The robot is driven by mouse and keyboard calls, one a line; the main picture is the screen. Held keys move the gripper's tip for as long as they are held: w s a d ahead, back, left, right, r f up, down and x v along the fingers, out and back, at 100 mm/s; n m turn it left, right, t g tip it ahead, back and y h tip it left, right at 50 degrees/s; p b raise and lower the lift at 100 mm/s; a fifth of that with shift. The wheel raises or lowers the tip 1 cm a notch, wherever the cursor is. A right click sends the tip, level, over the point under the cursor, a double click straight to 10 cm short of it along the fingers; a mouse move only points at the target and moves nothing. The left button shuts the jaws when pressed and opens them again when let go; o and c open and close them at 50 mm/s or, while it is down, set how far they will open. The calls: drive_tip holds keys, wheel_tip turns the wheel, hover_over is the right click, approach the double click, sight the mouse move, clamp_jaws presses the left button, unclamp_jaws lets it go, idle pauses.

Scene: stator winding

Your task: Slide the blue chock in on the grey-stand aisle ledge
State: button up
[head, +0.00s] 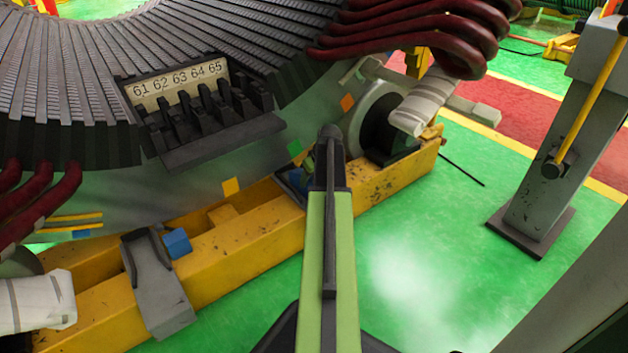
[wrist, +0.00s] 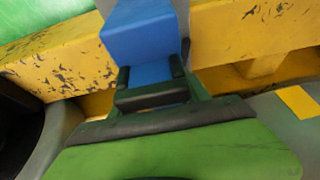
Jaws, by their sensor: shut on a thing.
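The blue chock (wrist: 142,38) is a block between the jaws of my gripper (wrist: 152,85) in the wrist view. My gripper is shut on it. The chock overlaps the yellow beam (wrist: 235,30) in that view; I cannot tell whether it touches the beam. In the head view my green arm hides most of the gripper, and a small blue part (head: 297,179) shows left of it, by the yellow beam (head: 245,243) under the stator. A second blue block (head: 177,243) sits on the beam farther left, beside a grey bracket (head: 155,285). A grey stand (head: 552,160) is at the right.
The stator (head: 235,150) rises behind the beam with a slot block numbered 61 to 65 (head: 180,85). A dark round roller (head: 378,125) is right of my arm. Dark red coils (head: 420,25) hang above. Green floor (head: 430,250) lies open between beam and stand.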

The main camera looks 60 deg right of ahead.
sight(301, 171)
drive_tip(key=shift+w+d, duration=0.35)
drive_tip(key=shift+w, duration=0.7)
drive_tip(key=shift+w+d, duration=0.35)
drive_tip(key=shift+w, duration=0.65)
drive_tip(key=shift+w+d, duration=0.35)
drive_tip(key=shift+w, duration=0.7)
drive_tip(key=o, duration=1.6)
drive_tip(key=p+v, duration=1.6)
drive_tip(key=v, duration=0.1)
drive_tip(key=shift+r, duration=0.25)
drive_tip(key=shift+w, duration=0.1)
